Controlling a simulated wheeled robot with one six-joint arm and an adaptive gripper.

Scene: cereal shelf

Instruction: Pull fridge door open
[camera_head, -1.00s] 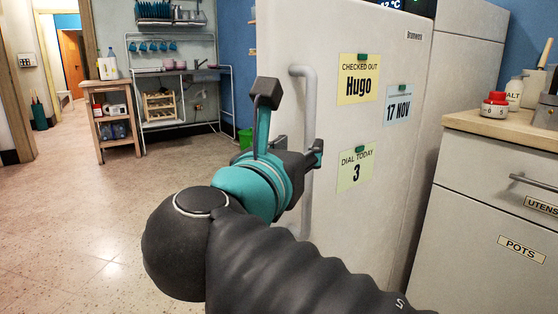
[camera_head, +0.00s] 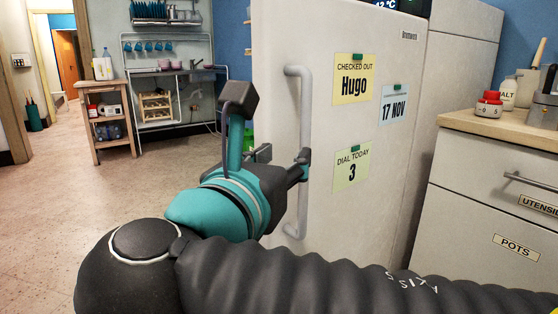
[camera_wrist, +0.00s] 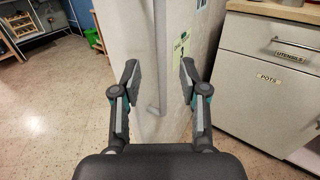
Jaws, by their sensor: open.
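The white fridge door (camera_head: 335,220) looks shut and carries several paper notes. Its long upright grey handle (camera_head: 297,100) is on the door's left side. My gripper (camera_head: 283,156) is at the handle's middle-lower part, with one finger left of the bar and the other overlapping it in the head view. In the wrist view my gripper (camera_wrist: 160,80) is open, its two fingers apart, and the handle (camera_wrist: 160,45) runs upright between them. No finger is seen closed on the bar; whether either touches it I cannot tell.
A white drawer cabinet (camera_head: 465,195) with a wooden top stands right of the fridge. A wooden cart (camera_head: 110,125) and a metal rack (camera_head: 165,40) stand at the back left. The floor (camera_head: 60,210) left of the fridge is clear.

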